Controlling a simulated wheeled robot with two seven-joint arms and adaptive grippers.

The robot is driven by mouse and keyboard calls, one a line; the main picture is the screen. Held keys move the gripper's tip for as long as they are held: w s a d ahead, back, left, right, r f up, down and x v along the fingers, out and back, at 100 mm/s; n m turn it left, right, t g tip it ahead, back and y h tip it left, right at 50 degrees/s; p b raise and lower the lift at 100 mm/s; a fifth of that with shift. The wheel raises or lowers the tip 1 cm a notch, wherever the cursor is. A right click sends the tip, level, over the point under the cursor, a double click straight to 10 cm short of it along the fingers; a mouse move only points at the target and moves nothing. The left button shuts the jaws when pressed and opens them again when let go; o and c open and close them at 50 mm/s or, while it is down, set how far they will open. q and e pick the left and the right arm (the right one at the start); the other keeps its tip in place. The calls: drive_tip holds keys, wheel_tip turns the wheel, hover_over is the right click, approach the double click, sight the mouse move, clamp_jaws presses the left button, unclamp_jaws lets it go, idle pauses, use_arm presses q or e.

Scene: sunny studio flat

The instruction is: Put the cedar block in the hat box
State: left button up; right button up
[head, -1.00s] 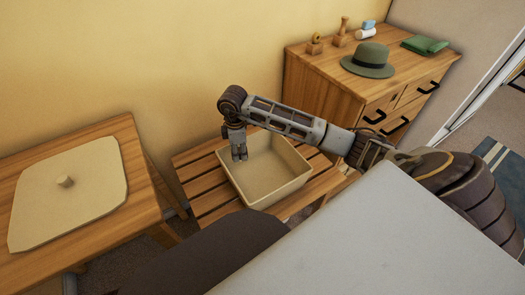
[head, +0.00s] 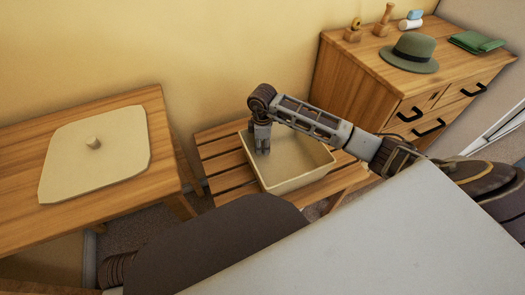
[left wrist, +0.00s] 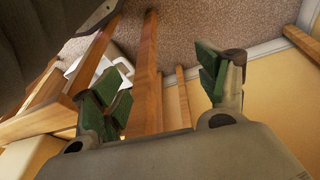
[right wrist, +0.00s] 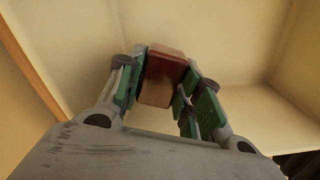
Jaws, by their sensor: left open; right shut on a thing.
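The hat box is an open cream box (head: 318,172) on a slatted wooden stand, in the middle of the head view. My right gripper (head: 262,150) points down inside its left part. In the right wrist view the gripper (right wrist: 160,92) is shut on the cedar block (right wrist: 164,76), a reddish-brown block, with the box's pale walls (right wrist: 240,45) around it. I cannot tell whether the block touches the box floor. The block is hidden in the head view. My left gripper (left wrist: 168,90) is open and empty in the left wrist view.
A cream lid with a knob (head: 75,172) lies on the wooden table (head: 150,110) at left. A wooden dresser (head: 352,85) at back right carries a green hat (head: 412,50), a folded green cloth (head: 478,42) and small wooden items. The slatted stand (head: 222,160) shows around the box.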

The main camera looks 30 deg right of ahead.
use_arm(q)
drive_tip(key=shift+f, duration=0.1)
use_arm(e)
drive_tip(key=shift+f, duration=0.3)
wheel_tip(320, 180, down, 3)
drive_tip(key=shift+r+b, duration=0.2)
drive_tip(key=shift+b, duration=0.35)
drive_tip(key=shift+f, duration=0.35)
drive_tip(key=o, duration=1)
use_arm(q)
drive_tip(key=shift+s+d+r, duration=0.1)
drive_tip(key=shift+r, duration=0.7)
drive_tip(key=shift+w+r, duration=0.1)
drive_tip(key=shift+w, duration=0.1)
